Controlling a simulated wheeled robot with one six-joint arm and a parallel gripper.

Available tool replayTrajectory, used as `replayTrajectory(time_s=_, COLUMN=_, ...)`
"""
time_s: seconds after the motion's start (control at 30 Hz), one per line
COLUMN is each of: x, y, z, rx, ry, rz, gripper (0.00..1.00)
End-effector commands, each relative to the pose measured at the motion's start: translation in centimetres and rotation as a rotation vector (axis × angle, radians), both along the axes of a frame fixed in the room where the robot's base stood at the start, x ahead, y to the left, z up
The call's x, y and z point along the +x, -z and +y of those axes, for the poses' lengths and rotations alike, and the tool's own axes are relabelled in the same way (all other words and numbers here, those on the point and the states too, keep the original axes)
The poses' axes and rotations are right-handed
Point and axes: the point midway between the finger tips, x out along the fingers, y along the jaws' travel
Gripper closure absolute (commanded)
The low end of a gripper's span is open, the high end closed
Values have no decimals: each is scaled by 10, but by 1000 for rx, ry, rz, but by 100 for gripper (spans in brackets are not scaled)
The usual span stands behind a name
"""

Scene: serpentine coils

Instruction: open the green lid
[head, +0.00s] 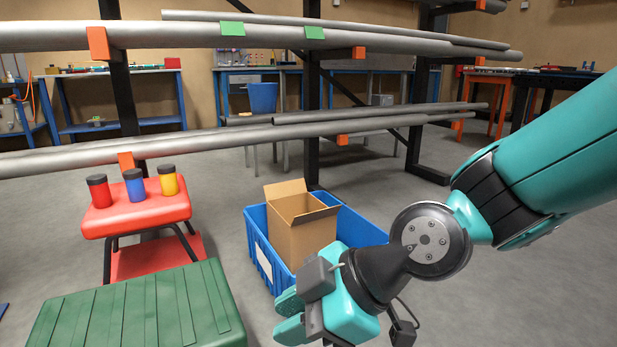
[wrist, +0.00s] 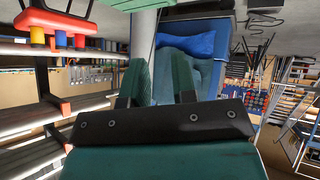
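The green lid (head: 140,310) is a wide ridged panel at the bottom left of the head view. It looks shut and flat, and its near part is cut off by the frame. My gripper (head: 287,316) is to the right of the lid, apart from it, with its fingers pointing left. In the wrist view the two fingers of my gripper (wrist: 156,62) stand apart with nothing held between them.
A red stool (head: 137,213) with red, blue and yellow jars stands behind the lid. A blue crate (head: 262,262) holding an open cardboard box (head: 302,228) is behind my gripper. Long grey pipes (head: 250,38) lie on a rack beyond. Grey floor lies between lid and crate.

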Motion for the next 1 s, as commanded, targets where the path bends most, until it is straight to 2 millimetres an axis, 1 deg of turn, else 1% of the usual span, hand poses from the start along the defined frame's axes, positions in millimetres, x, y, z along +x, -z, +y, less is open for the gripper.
replayTrajectory(time_s=0.03, x=-6, y=-45, z=-26, rx=-50, ry=97, rz=100, gripper=75)
replayTrajectory(time_s=0.1, x=-18, y=-68, z=-58, rx=-124, ry=237, rz=247, gripper=75)
replayTrajectory(time_s=0.2, x=-37, y=-96, z=-97, rx=-213, ry=435, rz=420, gripper=75)
replayTrajectory(time_s=0.3, x=-56, y=-120, z=-131, rx=-288, ry=630, rz=561, gripper=75)
replayTrajectory(time_s=0.43, x=-83, y=-149, z=-170, rx=-369, ry=893, rz=721, gripper=75)
replayTrajectory(time_s=0.47, x=-85, y=-155, z=-173, rx=-379, ry=915, rz=738, gripper=75)
replayTrajectory(time_s=0.57, x=-83, y=-178, z=-170, rx=-379, ry=899, rz=735, gripper=75)
replayTrajectory(time_s=0.67, x=-83, y=-204, z=-170, rx=-378, ry=897, rz=733, gripper=75)
replayTrajectory(time_s=0.77, x=-83, y=-234, z=-169, rx=-377, ry=896, rz=733, gripper=75)
replayTrajectory(time_s=0.87, x=-83, y=-270, z=-169, rx=-377, ry=895, rz=732, gripper=75)
replayTrajectory(time_s=0.9, x=-83, y=-287, z=-169, rx=-376, ry=895, rz=732, gripper=75)
replayTrajectory(time_s=0.97, x=-83, y=-311, z=-169, rx=-376, ry=894, rz=732, gripper=75)
replayTrajectory(time_s=1.0, x=-83, y=-327, z=-169, rx=-376, ry=894, rz=732, gripper=75)
